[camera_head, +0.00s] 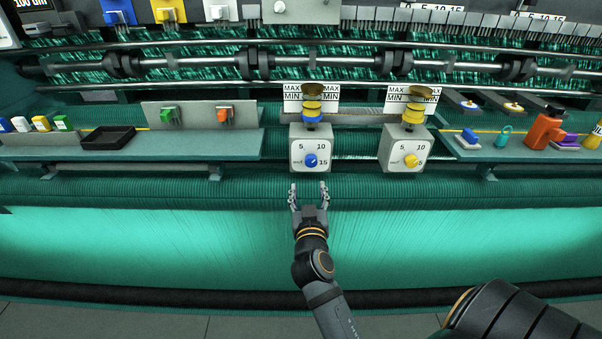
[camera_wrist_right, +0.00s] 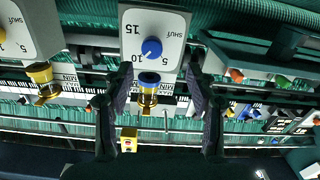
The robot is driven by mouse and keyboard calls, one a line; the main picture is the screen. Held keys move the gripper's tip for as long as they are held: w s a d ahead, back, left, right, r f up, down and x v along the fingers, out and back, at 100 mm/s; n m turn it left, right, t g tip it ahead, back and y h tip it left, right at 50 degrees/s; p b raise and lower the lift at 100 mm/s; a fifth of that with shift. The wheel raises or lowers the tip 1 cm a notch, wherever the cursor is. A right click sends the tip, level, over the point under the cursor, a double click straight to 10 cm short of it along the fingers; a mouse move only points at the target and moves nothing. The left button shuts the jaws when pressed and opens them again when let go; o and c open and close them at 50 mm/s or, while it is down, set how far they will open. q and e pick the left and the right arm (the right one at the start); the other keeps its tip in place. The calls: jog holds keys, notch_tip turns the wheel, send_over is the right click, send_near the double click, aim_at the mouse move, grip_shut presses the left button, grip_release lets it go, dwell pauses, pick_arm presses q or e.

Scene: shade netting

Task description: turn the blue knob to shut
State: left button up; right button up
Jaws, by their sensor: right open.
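The blue knob (camera_head: 311,160) sits on the white dial face of the left one of two grey boxes (camera_head: 297,135). The dial is marked 5, 10, 15 and SHUT. In the right wrist view the blue knob (camera_wrist_right: 152,48) appears upside down, and its pale mark seems to point toward the 10 side. My right gripper (camera_head: 309,192) is open and empty, just below and in front of this dial. In the wrist view its fingers (camera_wrist_right: 155,75) stand on either side of the knob's line, apart from it. My left gripper is not in view.
A yellow knob (camera_head: 411,160) is on the similar box to the right. Brass cups (camera_head: 312,90) stand above the boxes. Shelves at both sides hold a black tray (camera_head: 107,138), green and orange switches, and an orange bottle (camera_head: 543,128). Green netting (camera_head: 180,240) spreads below.

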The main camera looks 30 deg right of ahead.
aim_at(311, 164)
jog(key=p+x, duration=0.1)
jog(key=x, duration=0.2)
jog(key=p+x, duration=0.1)
jog(key=x, duration=0.2)
jog(key=d+r+p+x, duration=0.1)
jog(key=x, duration=0.2)
jog(key=shift+d+r, duration=0.1)
jog(key=shift+d, duration=0.1)
jog(key=shift+w+d+p, duration=0.2)
jog(key=shift+w+p, duration=0.1)
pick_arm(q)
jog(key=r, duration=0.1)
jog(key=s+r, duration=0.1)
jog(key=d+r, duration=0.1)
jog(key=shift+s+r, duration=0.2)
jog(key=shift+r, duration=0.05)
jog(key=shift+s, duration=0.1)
pick_arm(e)
jog(key=shift+c, duration=0.4)
jog(key=c, duration=1.1)
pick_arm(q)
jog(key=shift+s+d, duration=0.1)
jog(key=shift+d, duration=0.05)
pick_arm(e)
jog(key=shift+o, duration=0.2)
